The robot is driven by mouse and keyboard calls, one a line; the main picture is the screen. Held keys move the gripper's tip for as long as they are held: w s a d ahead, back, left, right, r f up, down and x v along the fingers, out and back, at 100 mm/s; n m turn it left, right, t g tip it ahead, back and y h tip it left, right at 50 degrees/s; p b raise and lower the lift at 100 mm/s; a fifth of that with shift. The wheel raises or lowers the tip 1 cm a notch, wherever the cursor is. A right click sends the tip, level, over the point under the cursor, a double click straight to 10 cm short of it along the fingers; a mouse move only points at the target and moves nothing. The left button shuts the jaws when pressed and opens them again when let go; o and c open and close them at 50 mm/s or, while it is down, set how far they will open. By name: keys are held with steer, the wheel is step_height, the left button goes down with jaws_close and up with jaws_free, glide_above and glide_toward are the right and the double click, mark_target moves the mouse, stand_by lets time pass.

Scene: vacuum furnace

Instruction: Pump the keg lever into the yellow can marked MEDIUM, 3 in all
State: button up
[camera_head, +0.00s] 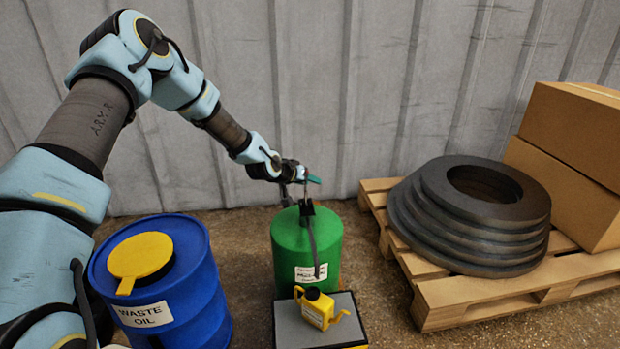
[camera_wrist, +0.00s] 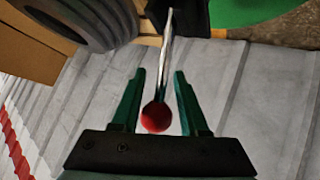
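The green keg (camera_head: 288,245) stands upright against the wall, with a black pump head (camera_head: 306,207) and a dark spout (camera_head: 314,250) hanging down its front. The small yellow can (camera_head: 314,310) stands on a grey-topped stand (camera_head: 288,325) below the spout; its label is too small to read. My gripper (camera_head: 314,181) is above the keg, at the pump lever. In the wrist view, the lever's silver rod (camera_wrist: 164,55) and red knob (camera_wrist: 156,118) lie between the green fingers of my gripper (camera_wrist: 160,75). The fingers are apart, with gaps on both sides of the knob.
A blue WASTE OIL drum (camera_head: 180,285) with a yellow lid stands left of the keg. A wooden pallet (camera_head: 450,297) with stacked dark rings (camera_head: 440,220) and cardboard boxes (camera_head: 570,140) stands right. A corrugated wall (camera_head: 400,90) closes the back.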

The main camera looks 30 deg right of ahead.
steer(key=o, duration=0.4)
steer(key=shift+d+r, duration=0.1)
steer(key=shift+r, duration=0.05)
steer(key=shift+c, duration=0.2)
steer(key=p+v, duration=0.2)
steer(key=v, duration=0.8)
steer(key=shift+a+r, duration=0.2)
steer(key=shift+a, duration=0.15)
